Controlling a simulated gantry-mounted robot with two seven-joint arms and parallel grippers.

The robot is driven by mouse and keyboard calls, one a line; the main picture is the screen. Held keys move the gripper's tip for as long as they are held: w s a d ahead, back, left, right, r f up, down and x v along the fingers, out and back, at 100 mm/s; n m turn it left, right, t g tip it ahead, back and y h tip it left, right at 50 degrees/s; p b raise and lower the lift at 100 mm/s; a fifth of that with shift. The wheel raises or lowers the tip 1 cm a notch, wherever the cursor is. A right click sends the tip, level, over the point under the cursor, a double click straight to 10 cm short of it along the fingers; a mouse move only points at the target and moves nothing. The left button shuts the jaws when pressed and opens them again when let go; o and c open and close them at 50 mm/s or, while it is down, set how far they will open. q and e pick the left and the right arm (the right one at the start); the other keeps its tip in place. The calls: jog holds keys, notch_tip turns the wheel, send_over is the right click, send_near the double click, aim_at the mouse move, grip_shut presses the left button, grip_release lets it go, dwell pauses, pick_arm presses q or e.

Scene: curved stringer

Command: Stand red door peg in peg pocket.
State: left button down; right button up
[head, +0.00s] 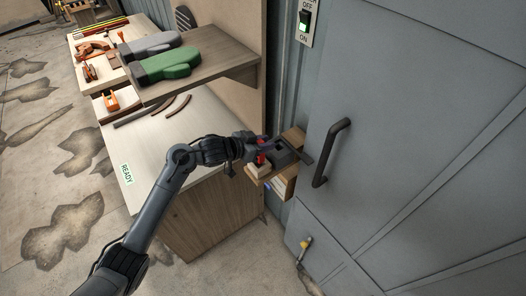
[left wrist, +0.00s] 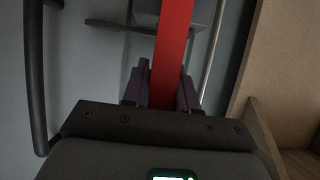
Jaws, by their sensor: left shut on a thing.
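The red door peg (head: 261,157) is a red bar seen close up in the left wrist view (left wrist: 172,45), running up the picture between the fingers. My left gripper (left wrist: 162,88) is shut on it. In the head view my left gripper (head: 258,151) is beside a small wooden wall shelf (head: 286,183), with only a bit of red showing. A dark block with a recessed top (head: 284,149) sits on this shelf, just right of the gripper; it may be the peg pocket. The peg's lower end is hidden. My right gripper is not in view.
A big grey door (head: 430,130) with a dark handle (head: 332,152) stands close on the right. A workbench (head: 170,140) is on the left, with green and grey mitts (head: 165,65) on a raised shelf (head: 205,62). A yellow-ended fitting (head: 305,243) is below.

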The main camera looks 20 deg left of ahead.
pick_arm(q)
jog(key=shift+a+f, duration=0.2)
jog(key=shift+f, duration=1.95)
jog(key=shift+f, duration=0.1)
jog(key=c, duration=0.9)
grip_release()
